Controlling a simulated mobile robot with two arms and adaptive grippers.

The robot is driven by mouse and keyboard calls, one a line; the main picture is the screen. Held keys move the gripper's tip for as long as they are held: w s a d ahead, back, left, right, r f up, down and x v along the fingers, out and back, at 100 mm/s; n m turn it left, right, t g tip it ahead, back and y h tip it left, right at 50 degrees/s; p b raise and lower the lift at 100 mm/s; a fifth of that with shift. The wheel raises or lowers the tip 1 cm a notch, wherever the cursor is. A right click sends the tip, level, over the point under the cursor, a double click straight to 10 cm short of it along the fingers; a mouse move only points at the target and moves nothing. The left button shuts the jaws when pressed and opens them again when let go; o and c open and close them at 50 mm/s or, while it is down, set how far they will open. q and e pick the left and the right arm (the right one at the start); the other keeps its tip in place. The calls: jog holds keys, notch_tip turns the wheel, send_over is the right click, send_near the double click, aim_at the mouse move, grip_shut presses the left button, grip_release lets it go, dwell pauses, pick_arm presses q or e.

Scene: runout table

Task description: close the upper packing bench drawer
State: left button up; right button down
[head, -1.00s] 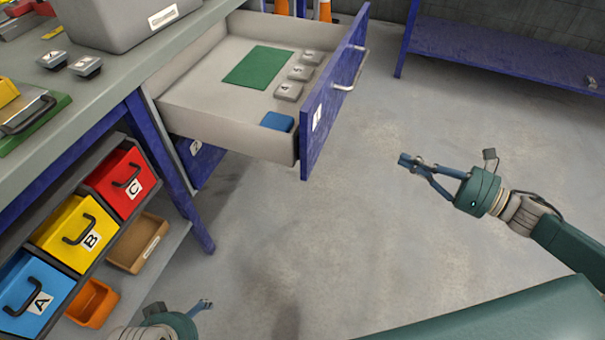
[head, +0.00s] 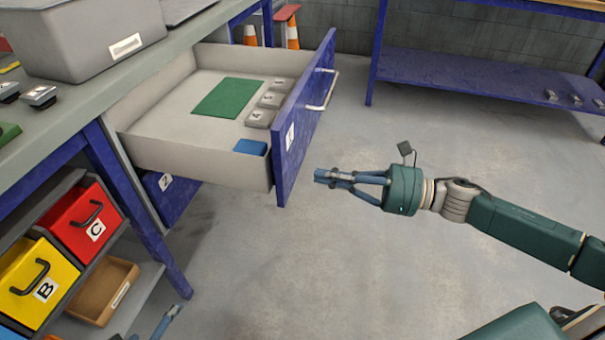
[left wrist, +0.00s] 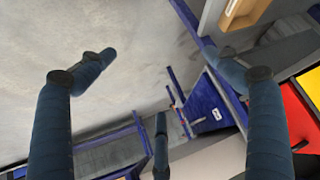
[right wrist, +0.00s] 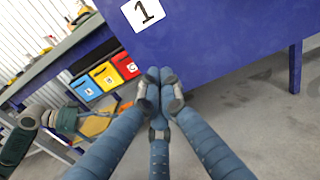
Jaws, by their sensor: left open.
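The upper packing bench drawer is pulled far out from the bench; its blue front (head: 300,110), marked 1, has a pale bar handle (head: 322,92). Inside lie a green mat (head: 229,97), several grey blocks and a blue block (head: 250,147). My right gripper (head: 328,177) is just outside the drawer front, below and right of its near corner, apart from it. In the right wrist view its fingertips (right wrist: 160,80) meet, with nothing between them, and the blue front (right wrist: 215,45) is ahead. My left gripper (left wrist: 160,75) is open and empty; only a fingertip shows low in the head view.
The lower drawer, marked 2 (head: 165,184), is shut under the upper one. The bench leg (head: 160,235) and red bin C (head: 84,217) stand at left. A grey box (head: 85,40) sits on the bench. The floor at right is clear.

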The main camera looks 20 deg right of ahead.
aim_at(289, 169)
jog(key=x, duration=0.3)
jog(key=shift+w+a+r, duration=0.1)
jog(key=shift+w+a, duration=0.1)
jog(key=shift+a, duration=0.05)
jog(key=shift+x, duration=0.85)
pick_arm(q)
jog(key=shift+w+d+r+t, duration=0.25)
jog(key=shift+w+r, duration=0.1)
jog(key=shift+w, duration=0.15)
jog(key=shift+w+d+r+t, duration=0.1)
jog(key=shift+w+r+t, duration=0.2)
jog(key=shift+w, duration=0.2)
